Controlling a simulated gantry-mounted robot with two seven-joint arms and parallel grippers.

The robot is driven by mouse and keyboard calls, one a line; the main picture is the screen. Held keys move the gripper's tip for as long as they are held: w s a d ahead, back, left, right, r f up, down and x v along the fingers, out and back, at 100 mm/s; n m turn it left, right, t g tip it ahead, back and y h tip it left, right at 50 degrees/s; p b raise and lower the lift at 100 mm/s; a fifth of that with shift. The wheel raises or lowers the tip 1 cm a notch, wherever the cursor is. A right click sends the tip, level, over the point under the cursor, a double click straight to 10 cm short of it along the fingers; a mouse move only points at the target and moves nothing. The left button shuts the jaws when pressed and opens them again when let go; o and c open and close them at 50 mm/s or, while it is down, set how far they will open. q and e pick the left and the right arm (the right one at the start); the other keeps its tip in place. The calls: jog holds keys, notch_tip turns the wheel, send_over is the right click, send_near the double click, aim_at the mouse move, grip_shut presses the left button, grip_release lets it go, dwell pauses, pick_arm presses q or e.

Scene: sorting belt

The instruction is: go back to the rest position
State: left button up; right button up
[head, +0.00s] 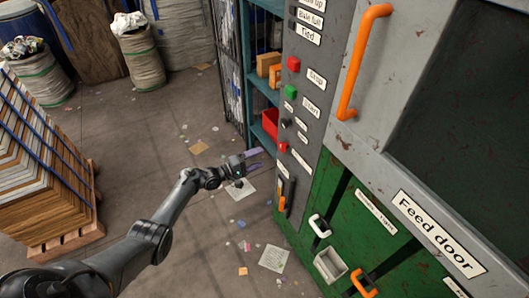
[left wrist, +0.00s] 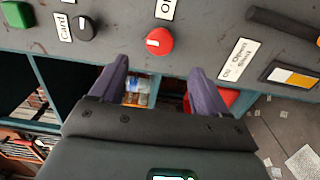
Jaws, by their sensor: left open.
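My left gripper (head: 256,160) is to the left of the grey control panel (head: 320,84), low beside its bottom end, with my left arm reaching in from the bottom left. In the left wrist view its two purple fingers (left wrist: 158,70) are spread apart with nothing between them. A round red button (left wrist: 159,41) on the panel shows beyond the gap between the fingertips. I cannot tell how far the tips are from the panel. My right gripper is not in view.
The green machine with its feed door (head: 435,235) and orange handle (head: 363,60) fills the right. A shelf with a red bin (head: 270,123) stands behind the panel. Stacked sheets on a pallet (head: 50,240) are at the left. The littered floor (head: 130,150) between is open.

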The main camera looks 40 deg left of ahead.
pick_arm(q)
jog(key=shift+s+a, duration=0.2)
jog(key=shift+s, duration=0.3)
